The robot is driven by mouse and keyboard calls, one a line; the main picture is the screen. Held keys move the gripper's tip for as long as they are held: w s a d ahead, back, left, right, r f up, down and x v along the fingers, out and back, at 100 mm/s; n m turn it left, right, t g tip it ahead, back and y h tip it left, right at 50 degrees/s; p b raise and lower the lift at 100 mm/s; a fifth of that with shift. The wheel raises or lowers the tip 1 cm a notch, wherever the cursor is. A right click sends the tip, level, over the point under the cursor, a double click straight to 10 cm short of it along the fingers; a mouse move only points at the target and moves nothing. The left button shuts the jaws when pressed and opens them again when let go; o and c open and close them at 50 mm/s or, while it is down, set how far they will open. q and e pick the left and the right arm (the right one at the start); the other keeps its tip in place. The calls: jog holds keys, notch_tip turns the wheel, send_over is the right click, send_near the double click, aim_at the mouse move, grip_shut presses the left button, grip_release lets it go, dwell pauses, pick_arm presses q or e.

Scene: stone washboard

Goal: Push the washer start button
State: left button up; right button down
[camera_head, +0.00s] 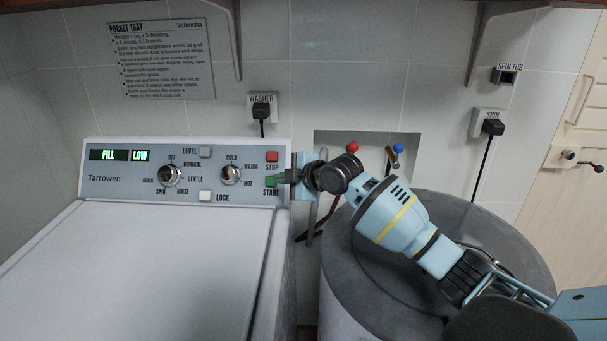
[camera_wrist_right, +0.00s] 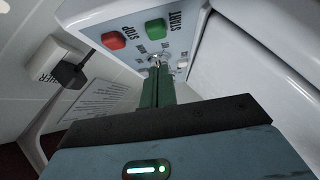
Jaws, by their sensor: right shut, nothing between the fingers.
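The washer's control panel (camera_head: 120,160) shows a green START button (camera_head: 270,182) at its right end, below the red STOP button (camera_head: 272,157). In the right wrist view the START button (camera_wrist_right: 156,29) is uncovered and the STOP button (camera_wrist_right: 113,40) is left of it. My right gripper (camera_head: 284,178) is shut and empty, its fingers pointing left at the panel beside START. In the wrist view its fingertips (camera_wrist_right: 156,68) appear below the button in the picture. Whether they touch the panel is unclear. My left gripper is not in view.
The panel display (camera_head: 119,155) reads FILL and LOW. Two knobs and the LEVEL (camera_head: 205,151) and LOCK (camera_head: 205,196) buttons lie left of START. A round grey spin tub (camera_head: 340,270) stands right, under my arm. Red and blue taps (camera_head: 352,147) are behind.

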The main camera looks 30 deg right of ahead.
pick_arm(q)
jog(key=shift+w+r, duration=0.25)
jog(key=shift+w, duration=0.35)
pick_arm(e)
jog(key=v, duration=0.6)
jog(key=shift+d+r, duration=0.1)
